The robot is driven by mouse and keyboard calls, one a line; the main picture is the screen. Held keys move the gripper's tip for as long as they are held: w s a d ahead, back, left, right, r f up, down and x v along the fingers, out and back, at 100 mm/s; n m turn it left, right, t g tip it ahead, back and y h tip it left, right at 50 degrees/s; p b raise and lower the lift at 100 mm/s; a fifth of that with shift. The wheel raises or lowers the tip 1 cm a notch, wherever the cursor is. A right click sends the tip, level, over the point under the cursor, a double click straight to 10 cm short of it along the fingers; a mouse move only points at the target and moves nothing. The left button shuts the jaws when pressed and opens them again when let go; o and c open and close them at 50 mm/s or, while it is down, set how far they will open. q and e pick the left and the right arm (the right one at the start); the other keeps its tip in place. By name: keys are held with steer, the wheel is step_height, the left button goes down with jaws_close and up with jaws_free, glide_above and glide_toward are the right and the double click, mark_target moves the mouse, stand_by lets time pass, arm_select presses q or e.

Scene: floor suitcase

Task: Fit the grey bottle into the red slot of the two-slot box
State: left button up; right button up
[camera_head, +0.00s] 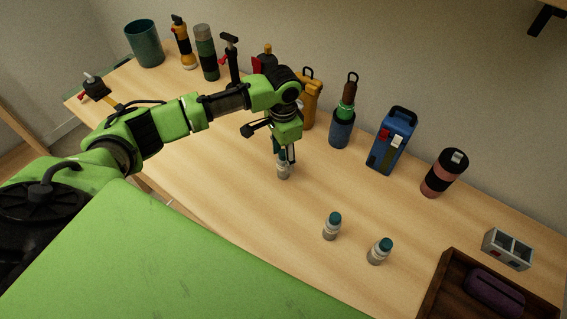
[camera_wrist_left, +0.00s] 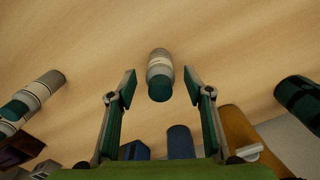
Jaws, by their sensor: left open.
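My left gripper (camera_head: 284,156) points down at a small grey bottle (camera_head: 283,171) standing on the table. In the left wrist view the open fingers (camera_wrist_left: 160,88) are on either side of this bottle (camera_wrist_left: 160,68), with gaps between them and it. Its cap is teal. Two similar grey bottles with teal caps, one nearer (camera_head: 331,228) and one further right (camera_head: 378,254), stand upright on the table. The grey two-slot box (camera_head: 507,262) is at the far right; a small red mark shows on its left side. Its slots look empty. My right gripper is out of view.
A wooden tray (camera_head: 437,284) holding a purple case (camera_head: 494,291) is at the lower right. Along the back stand a blue case (camera_head: 391,140), a pink-and-black tumbler (camera_head: 444,173), a green bottle in a blue holder (camera_head: 341,130) and a teal cup (camera_head: 145,43). The middle table is mostly clear.

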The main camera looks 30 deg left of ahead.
arm_select(q)
steer(key=shift+f, duration=1.5)
jaws_close()
steer(key=shift+r, duration=0.1)
